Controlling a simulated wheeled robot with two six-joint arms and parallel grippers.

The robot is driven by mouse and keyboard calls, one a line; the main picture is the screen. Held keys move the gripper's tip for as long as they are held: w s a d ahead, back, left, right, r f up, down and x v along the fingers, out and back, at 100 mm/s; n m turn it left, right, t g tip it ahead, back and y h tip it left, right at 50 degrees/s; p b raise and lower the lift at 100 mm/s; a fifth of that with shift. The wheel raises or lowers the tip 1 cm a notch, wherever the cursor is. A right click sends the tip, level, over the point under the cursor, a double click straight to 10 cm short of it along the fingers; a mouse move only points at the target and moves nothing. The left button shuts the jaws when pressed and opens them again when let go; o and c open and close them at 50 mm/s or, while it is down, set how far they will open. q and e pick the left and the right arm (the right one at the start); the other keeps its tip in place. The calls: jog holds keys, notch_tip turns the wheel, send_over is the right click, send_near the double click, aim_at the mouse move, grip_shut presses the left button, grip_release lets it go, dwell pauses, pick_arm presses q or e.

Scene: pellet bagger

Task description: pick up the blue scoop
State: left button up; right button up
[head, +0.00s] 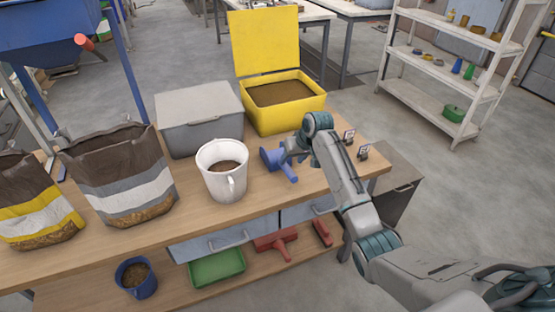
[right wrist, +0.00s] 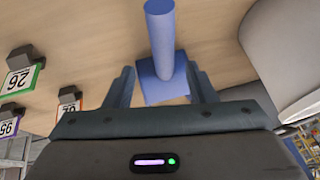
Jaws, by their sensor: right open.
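The blue scoop (head: 270,159) is on the wooden table, to the right of the white mug, partly hidden by my right gripper (head: 289,153). In the right wrist view, the scoop's round handle and blocky blue part (right wrist: 158,42) lie between the two fingers of my right gripper (right wrist: 161,78). The fingers are apart, one on each side of the scoop, with gaps showing. I cannot tell how high they are above the table. My left gripper is not in view.
A white mug (head: 222,180) of pellets stands left of the scoop. Behind are a grey box (head: 200,122) and an open yellow bin (head: 270,122). Small number tags (head: 349,136) stand to the right. Pellet bags (head: 120,178) stand at the left.

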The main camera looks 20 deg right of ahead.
aim_at(288, 166)
jog(key=x, duration=0.1)
jog(key=p+x, duration=0.1)
jog(key=x, duration=0.2)
jog(key=shift+s+a+f, duration=0.2)
jog(key=shift+a+f, duration=0.2)
jog(key=shift+w+f+p, duration=0.2)
jog(key=shift+f+p, duration=0.1)
jog(key=shift+f, duration=0.25)
jog(key=shift+r, duration=0.1)
grip_shut()
